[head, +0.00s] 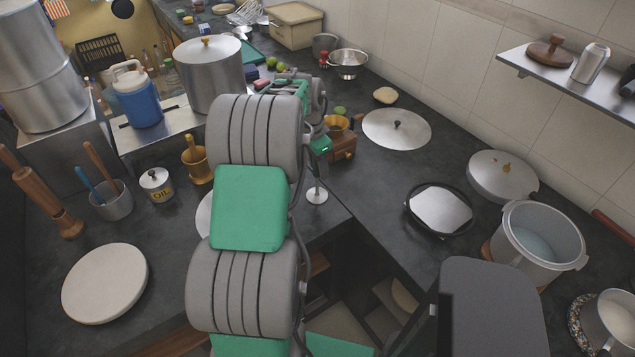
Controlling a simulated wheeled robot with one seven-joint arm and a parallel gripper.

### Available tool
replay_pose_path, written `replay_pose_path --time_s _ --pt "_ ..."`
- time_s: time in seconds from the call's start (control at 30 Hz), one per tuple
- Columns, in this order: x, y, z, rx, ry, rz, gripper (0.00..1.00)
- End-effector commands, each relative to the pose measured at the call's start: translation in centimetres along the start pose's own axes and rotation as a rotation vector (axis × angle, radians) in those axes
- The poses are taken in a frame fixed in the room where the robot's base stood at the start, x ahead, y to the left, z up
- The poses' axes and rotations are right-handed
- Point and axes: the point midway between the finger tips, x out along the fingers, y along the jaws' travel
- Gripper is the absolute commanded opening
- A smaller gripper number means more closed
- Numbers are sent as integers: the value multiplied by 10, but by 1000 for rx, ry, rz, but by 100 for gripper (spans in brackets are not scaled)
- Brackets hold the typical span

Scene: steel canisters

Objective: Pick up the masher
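A long wooden tool with a turned handle and a wide foot (50,205) stands on the dark counter at the far left. It looks like the masher, though I cannot be sure. My arm, green and grey, reaches up the middle of the head view. Its far end, with my gripper (305,95), is small and partly hidden behind my own arm links. It is well to the right of the wooden tool and farther back. I cannot make out the fingers or whether they hold anything.
Near the wooden tool are a utensil cup (112,205), an oil pot (156,184), a brass mortar (196,162) and a round board (105,283). A big lidded pot (209,78) and blue jug (138,98) stand behind. Pans and lids (397,129) fill the right counter.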

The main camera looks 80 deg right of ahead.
Motion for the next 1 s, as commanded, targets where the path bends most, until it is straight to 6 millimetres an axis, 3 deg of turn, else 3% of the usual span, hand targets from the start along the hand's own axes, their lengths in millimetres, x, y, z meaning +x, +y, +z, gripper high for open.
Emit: replay_pose_path --time_s 0.43,1.0 --pt "0 0 0 -1 0 0 1" --pt "-2 0 0 0 1 -1 0"
